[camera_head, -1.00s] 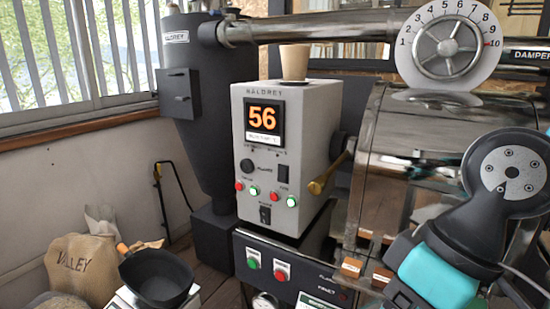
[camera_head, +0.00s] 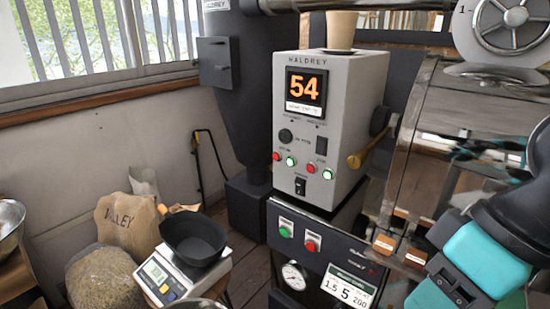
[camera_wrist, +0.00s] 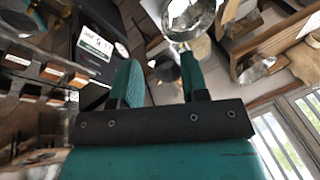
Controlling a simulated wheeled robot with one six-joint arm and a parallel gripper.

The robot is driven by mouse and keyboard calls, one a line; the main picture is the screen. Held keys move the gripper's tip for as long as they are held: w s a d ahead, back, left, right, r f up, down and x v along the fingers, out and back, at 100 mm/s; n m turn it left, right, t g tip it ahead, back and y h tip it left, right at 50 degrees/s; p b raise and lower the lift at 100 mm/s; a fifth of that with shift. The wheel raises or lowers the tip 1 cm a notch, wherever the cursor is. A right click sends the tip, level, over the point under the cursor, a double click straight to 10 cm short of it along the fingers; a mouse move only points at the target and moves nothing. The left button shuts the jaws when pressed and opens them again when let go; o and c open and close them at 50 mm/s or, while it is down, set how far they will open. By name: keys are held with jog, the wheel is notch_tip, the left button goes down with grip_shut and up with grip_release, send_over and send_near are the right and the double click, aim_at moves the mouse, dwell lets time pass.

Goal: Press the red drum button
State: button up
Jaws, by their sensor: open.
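A red button (camera_head: 310,246) sits on a white plate on the dark lower panel (camera_head: 262,212) of the roaster, right of a green button (camera_head: 285,232). The labels on these plates are too small to read. The grey control box (camera_head: 345,120) above has small red and green lit buttons and a display reading 54. My arm is at the lower right of the head view, right of the panel; its fingertips cannot be made out there. In the wrist view my gripper (camera_wrist: 160,78) has its two teal fingers apart with nothing between them. The red button cannot be made out in that view.
A placard (camera_head: 349,287) and a round gauge (camera_head: 294,276) are below the buttons. A brass handle (camera_head: 356,160) sticks out beside the control box. A scale (camera_head: 168,283) with a black pan (camera_head: 193,238) and sacks stand at left. A metal bowl (camera_wrist: 190,18) shows in the wrist view.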

grip_shut()
dwell(1.4)
